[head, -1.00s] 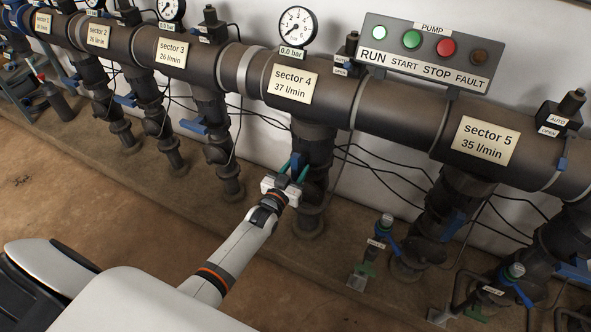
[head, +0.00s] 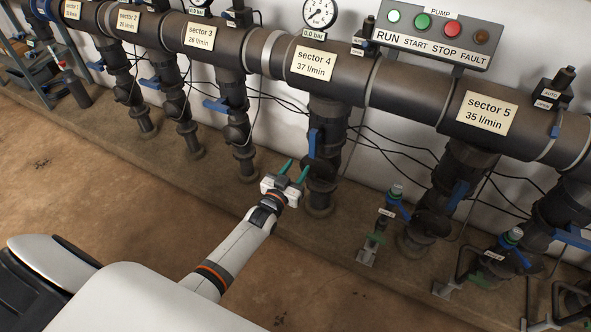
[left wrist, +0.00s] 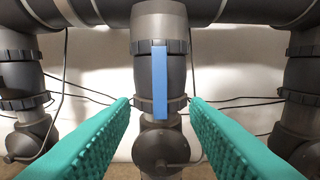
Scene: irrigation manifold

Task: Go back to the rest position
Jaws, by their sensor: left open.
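My left gripper (head: 292,173) is open and empty in the head view, its green fingers apart, in front of the sector 4 branch pipe. The blue valve handle (head: 313,143) of sector 4 stands upright, in line with its pipe, just beyond the fingertips. In the left wrist view the same blue handle (left wrist: 159,80) hangs vertically between the two green fingers (left wrist: 160,105), farther off, with no finger touching it. The sector 4 label (head: 314,64) reads 37 l/min. My right gripper is in neither view.
The large horizontal manifold pipe (head: 398,87) runs along the wall with a pump panel (head: 436,36) above it. Small valves on stands (head: 390,208) are on the floor at right. Loose black cables hang behind the branches. The brown floor at lower left is clear.

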